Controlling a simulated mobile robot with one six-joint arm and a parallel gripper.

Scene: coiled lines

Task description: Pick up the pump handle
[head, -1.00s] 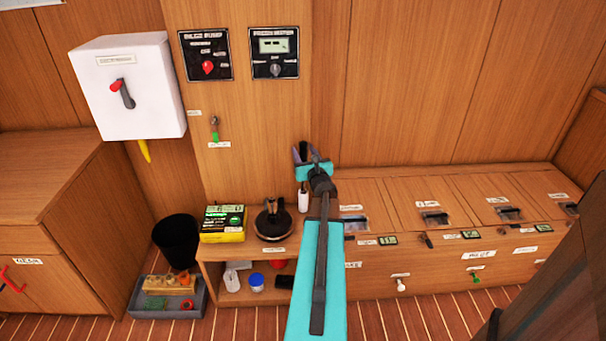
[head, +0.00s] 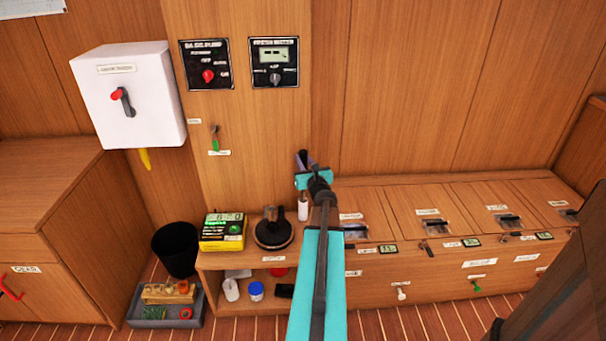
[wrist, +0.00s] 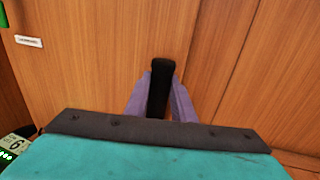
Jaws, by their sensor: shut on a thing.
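My gripper (head: 306,163) is in front of the wood panelling in the head view, just above the back of the bench. In the wrist view its purple fingers (wrist: 175,100) are closed on a black bar, which I take to be the pump handle (wrist: 160,88). The bar stands upright between the fingers, and its lower end is hidden by the gripper body. A white cylinder (head: 303,210) shows right below the gripper; I cannot tell whether it belongs to the handle. The round black pump base (head: 273,236) sits on the shelf top to the left.
A yellow-green box (head: 222,232) stands left of the pump base. A black bin (head: 174,250) and a grey tray (head: 165,318) are on the floor. Bench lids with latches (head: 430,225) run to the right. A white switch box (head: 128,95) juts from the wall.

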